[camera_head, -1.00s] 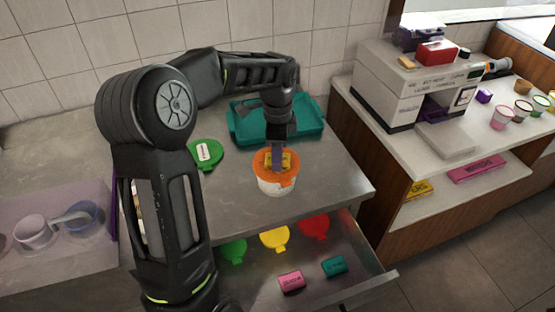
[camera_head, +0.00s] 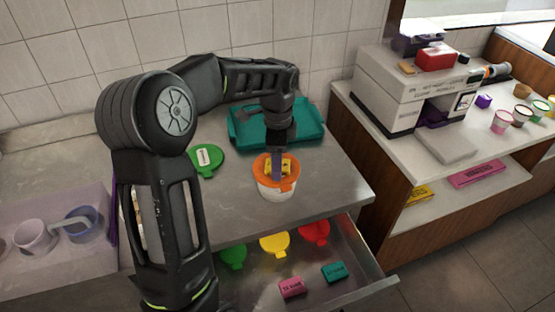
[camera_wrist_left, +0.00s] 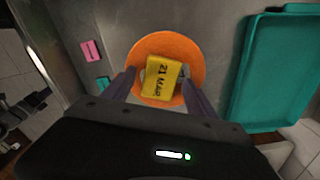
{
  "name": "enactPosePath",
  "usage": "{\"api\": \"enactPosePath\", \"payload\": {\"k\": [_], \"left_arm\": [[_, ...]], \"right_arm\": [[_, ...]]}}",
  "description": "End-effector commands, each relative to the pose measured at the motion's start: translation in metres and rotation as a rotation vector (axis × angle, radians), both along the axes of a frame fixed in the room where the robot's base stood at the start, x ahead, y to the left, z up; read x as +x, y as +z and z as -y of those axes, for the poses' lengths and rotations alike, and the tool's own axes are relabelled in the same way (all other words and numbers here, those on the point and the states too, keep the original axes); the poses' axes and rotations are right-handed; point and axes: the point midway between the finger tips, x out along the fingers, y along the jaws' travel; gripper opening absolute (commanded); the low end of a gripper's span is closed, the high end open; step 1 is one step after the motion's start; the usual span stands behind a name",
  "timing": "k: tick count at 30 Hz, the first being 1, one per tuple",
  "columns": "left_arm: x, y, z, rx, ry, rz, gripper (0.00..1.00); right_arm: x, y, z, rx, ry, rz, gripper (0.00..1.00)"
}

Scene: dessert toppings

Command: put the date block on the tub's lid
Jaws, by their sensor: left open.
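A white tub (camera_head: 270,190) with an orange lid (camera_head: 290,184) stands on the steel counter. A yellow date block (camera_wrist_left: 161,77) printed "21 MAR" lies on the orange lid (camera_wrist_left: 150,47) in the left wrist view. It is partly hidden behind the fingers in the head view. My left gripper (camera_wrist_left: 160,80) points down over the lid, its fingers open on either side of the block, with a gap visible in the left wrist view. My right gripper is in neither view.
A teal tray (camera_head: 245,125) lies behind the tub. A green lid (camera_head: 207,160) with a white label is to the left. The open drawer below holds a yellow lid (camera_head: 275,242), a red lid (camera_head: 315,231), a pink block (camera_head: 292,288) and a teal block (camera_head: 334,271).

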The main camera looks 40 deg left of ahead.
Motion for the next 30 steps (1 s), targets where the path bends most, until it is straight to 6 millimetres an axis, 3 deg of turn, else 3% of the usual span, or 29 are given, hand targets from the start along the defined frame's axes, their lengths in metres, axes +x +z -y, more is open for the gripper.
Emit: {"api": "enactPosePath", "payload": {"k": [8, 16, 18, 23, 30], "left_arm": [[0.001, 0.034, 0.000, 0.000, 0.000, 0.004, 0.66], [0.001, 0.092, 0.000, 0.001, 0.000, 0.005, 0.66], [0.000, 0.110, 0.000, 0.000, 0.000, 0.001, 0.66], [0.000, 0.122, 0.000, -0.001, 0.000, 0.001, 0.66], [0.000, 0.121, 0.000, 0.000, 0.000, 0.000, 0.66]], "right_arm": [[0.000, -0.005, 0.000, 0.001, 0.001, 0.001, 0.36], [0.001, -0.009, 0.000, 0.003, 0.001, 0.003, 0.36], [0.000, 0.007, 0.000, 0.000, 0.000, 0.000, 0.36], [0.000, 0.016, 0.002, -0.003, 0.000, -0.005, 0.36], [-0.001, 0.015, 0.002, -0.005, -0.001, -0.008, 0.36]]}}
